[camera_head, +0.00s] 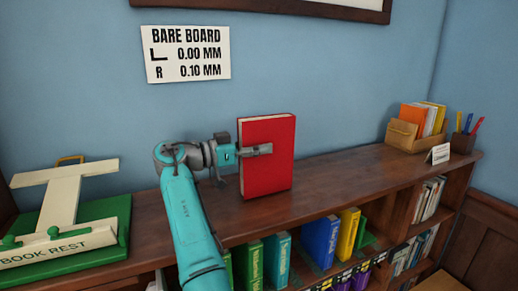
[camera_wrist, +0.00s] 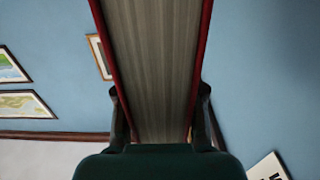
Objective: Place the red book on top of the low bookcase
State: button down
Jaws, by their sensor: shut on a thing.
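In the wrist view the red book (camera_wrist: 155,60) stands between my two fingers, page edges facing the camera. Its lower edge looks very close to the wood. I cannot tell whether it touches.
A green book rest (camera_head: 70,255) with a cream stand is at left. A letter holder (camera_head: 405,140), a small card (camera_head: 438,154) and a pen cup (camera_head: 464,142) stand at the right end. Several books (camera_head: 320,240) fill the shelf below. The top between book and holder is clear.

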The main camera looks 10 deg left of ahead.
jog(key=shift+f, duration=0.25)
jog(key=c, duration=0.7)
grip_release()
jog(key=shift+f, duration=0.1)
jog(key=v, duration=0.7)
jog(key=shift+a, duration=0.2)
jog(key=shift+s, duration=0.2)
